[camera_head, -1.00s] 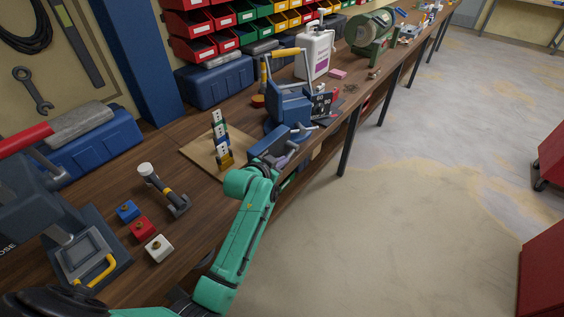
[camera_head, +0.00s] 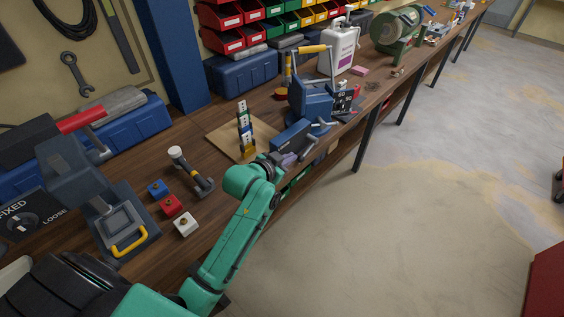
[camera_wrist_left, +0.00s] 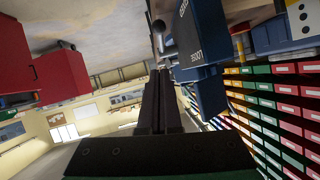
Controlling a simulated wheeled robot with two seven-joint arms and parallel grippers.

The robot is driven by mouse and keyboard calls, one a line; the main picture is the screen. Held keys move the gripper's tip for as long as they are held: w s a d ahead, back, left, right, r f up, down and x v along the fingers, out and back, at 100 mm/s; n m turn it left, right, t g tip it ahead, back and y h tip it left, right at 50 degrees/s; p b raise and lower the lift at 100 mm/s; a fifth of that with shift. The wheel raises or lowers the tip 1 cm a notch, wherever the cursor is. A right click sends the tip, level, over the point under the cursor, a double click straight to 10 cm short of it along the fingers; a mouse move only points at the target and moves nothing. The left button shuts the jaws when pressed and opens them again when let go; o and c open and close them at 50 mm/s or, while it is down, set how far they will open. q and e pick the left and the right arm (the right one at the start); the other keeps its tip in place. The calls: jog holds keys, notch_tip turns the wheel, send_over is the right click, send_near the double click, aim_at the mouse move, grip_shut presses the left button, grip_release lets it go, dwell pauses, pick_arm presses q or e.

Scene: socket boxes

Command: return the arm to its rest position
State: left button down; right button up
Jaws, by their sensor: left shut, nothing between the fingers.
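My left arm (camera_head: 240,230), green with dark joints, reaches from the bottom of the head view to the front edge of the workbench. Its left gripper (camera_head: 286,163) is small there and partly hidden by the wrist, close to the blue vise (camera_head: 312,105). In the left wrist view the two long black fingers (camera_wrist_left: 160,85) lie together, shut and empty. A blue box-like part with lettering (camera_wrist_left: 195,45) is just right of the fingertips. My right gripper is not in view.
A grey press-like device (camera_head: 122,218) stands left.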

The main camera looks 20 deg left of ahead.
pick_arm(q)
jog(key=s+a+f+n+g+y, duration=0.15)
jog(key=s+f+g, duration=0.35)
jog(key=s, duration=0.7)
jog(key=s+a+f+n+g+y, duration=0.1)
jog(key=s+a+f+n+g, duration=0.25)
jog(key=s, duration=0.85)
notch_tip(320, 180, down, 22)
jog(key=s+m+g, duration=0.2)
jog(key=s+a+f+g, duration=0.1)
jog(key=s+a+f, duration=0.2)
jog(key=s+f, duration=1.2)
jog(key=shift+s+f, duration=0.35)
jog(key=shift+s, duration=0.9)
jog(key=shift+y, duration=0.25)
